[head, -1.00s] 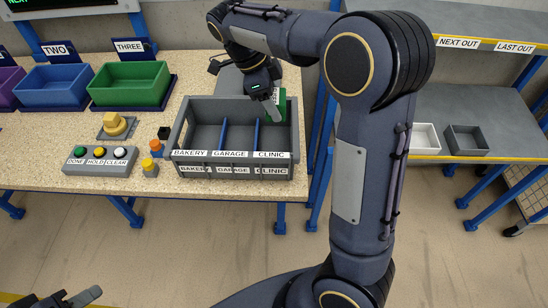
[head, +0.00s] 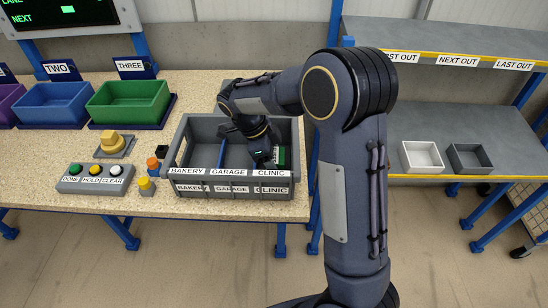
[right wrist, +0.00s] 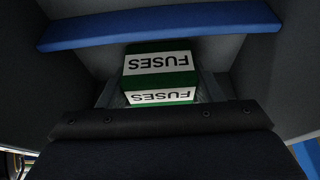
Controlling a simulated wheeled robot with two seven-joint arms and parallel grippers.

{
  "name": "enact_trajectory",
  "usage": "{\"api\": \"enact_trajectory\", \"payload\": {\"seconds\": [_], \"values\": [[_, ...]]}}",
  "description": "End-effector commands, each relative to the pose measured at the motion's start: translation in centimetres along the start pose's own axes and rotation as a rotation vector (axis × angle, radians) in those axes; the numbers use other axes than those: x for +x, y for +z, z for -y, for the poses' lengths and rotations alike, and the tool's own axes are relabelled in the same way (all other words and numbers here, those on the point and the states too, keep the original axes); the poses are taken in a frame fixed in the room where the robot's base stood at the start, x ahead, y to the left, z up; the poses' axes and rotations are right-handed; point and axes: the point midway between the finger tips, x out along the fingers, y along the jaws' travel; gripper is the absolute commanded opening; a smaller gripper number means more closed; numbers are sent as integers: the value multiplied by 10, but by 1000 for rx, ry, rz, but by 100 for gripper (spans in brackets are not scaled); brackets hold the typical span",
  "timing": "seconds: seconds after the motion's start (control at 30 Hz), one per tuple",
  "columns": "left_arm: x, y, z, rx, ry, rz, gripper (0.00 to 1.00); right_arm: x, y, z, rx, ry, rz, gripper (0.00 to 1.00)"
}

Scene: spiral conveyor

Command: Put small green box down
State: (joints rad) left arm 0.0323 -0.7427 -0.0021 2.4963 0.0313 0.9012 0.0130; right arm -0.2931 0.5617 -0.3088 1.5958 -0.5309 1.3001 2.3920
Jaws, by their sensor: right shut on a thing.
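The small green box (head: 281,156) is in the right-hand compartment, labelled CLINIC, of the grey divided tote (head: 182,150). My right gripper (head: 271,164) reaches down into that compartment and is shut on the box. In the right wrist view the green box (right wrist: 160,76) sits between the fingers, with white FUSES labels on two faces. The blue divider (right wrist: 160,26) runs across the top of that view, apart from the box. I cannot tell whether the box touches the tote floor. My left gripper is out of view.
Blue (head: 52,104) and green (head: 128,102) bins stand at the back left. A button panel (head: 95,181) and small coloured pieces stand left of the tote. A shelf with white (head: 421,157) and grey (head: 470,158) trays is at right.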

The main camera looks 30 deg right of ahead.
Motion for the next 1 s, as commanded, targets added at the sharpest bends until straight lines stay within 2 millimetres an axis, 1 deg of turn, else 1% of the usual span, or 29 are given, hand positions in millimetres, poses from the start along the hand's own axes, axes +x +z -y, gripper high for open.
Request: {"api": "enact_trajectory", "payload": {"seconds": [0.17,0.3,0.33,0.47,0.77,0.87,0.97,1.0], "values": [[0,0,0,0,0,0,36,0,0,0,0,-1,1,36],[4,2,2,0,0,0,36,4,2,0,0,-1,1,36],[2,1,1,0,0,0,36,2,1,0,0,0,1,63],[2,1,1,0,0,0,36,2,1,0,0,0,1,80],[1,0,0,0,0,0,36,0,0,0,0,0,1,81],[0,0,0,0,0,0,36,-6,0,1,0,-3,2,81],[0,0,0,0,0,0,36,-21,0,1,0,-5,4,81],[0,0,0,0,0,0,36,-30,1,1,0,-5,5,81]]}}
